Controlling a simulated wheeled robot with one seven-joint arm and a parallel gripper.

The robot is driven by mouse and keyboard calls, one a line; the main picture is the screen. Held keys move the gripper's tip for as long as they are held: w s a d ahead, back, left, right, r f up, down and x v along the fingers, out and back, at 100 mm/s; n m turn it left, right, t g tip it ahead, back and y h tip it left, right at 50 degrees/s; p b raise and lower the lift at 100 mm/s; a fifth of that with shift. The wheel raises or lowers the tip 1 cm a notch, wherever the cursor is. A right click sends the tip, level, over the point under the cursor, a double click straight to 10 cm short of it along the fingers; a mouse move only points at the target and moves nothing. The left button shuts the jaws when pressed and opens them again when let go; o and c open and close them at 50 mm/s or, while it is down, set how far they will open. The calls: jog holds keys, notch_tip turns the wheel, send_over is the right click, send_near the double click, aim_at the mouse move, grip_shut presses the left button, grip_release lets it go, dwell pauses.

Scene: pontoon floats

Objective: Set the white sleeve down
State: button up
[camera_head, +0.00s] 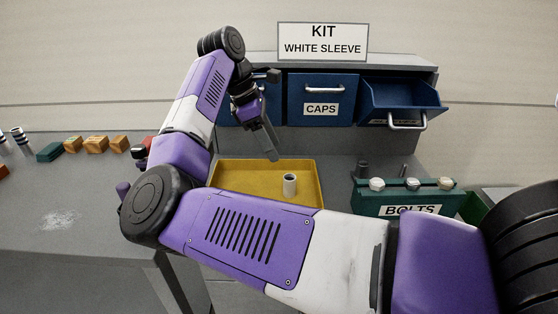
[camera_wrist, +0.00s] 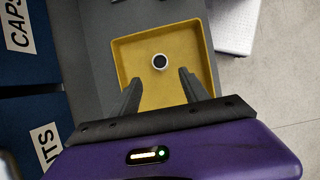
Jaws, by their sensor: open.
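The white sleeve (camera_head: 290,185) stands upright in the yellow tray (camera_head: 240,172), right of the tray's middle in the head view. In the wrist view the sleeve (camera_wrist: 160,62) shows from above as a white ring with a dark bore, on the floor of the tray (camera_wrist: 122,50). My gripper (camera_head: 272,150) is above the tray, to the left of the sleeve in the head view. In the wrist view my gripper (camera_wrist: 160,85) has its two fingers wide apart with nothing between them, and the sleeve lies beyond their tips, apart from them.
A sign (camera_head: 322,42) reads KIT WHITE SLEEVE. Blue drawers stand behind the tray: the CAPS drawer (camera_head: 322,85) is shut, the right one (camera_head: 402,98) is pulled open. A green BOLTS box (camera_head: 408,200) stands at right. Wooden blocks (camera_head: 95,145) lie at left.

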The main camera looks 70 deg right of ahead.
jog(key=shift+v, duration=0.8)
